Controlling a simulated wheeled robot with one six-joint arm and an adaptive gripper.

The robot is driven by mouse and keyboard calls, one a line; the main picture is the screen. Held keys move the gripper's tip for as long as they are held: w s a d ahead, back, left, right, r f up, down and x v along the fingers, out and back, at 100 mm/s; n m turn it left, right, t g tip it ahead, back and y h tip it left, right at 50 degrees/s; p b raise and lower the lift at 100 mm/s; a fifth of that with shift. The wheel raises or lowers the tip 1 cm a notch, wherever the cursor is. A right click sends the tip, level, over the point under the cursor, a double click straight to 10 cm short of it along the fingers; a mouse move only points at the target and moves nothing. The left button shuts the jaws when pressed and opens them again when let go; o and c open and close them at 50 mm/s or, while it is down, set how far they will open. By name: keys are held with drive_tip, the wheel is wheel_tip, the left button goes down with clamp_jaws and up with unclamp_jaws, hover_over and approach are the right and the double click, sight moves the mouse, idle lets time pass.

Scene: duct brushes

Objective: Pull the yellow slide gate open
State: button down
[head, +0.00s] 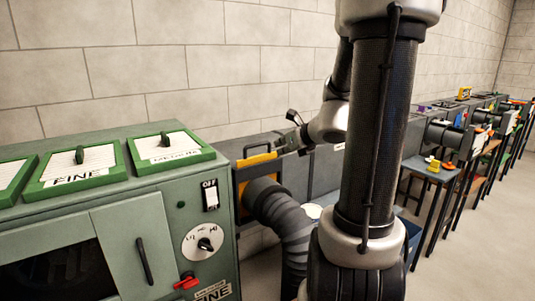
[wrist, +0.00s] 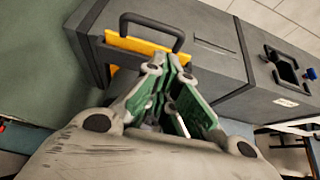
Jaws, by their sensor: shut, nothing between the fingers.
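The yellow slide gate (head: 258,160) sits in a dark grey duct housing, to the right of the green cabinet in the head view. In the wrist view a strip of the yellow gate (wrist: 135,44) shows along the slot, with a black arched handle (wrist: 150,22) over it. My gripper (head: 282,141) is beside the gate's right end in the head view. In the wrist view my gripper (wrist: 170,66) is shut and empty, its fingertips just below the handle's right part. I cannot tell if they touch it.
The green cabinet (head: 165,225) with framed panels, a switch and a dial stands left of the gate. A grey ribbed hose (head: 282,215) bends down in front of it. A blue-topped table (head: 432,170) and further stations stand at right. Floor at right is clear.

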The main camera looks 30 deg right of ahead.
sight(263, 155)
drive_tip(key=x, duration=1)
drive_tip(key=shift+d, duration=0.1)
wheel_tip(263, 155, up, 12)
drive_tip(key=shift+f, duration=0.2)
idle(0.3)
drive_tip(key=shift+s+r, duration=0.1)
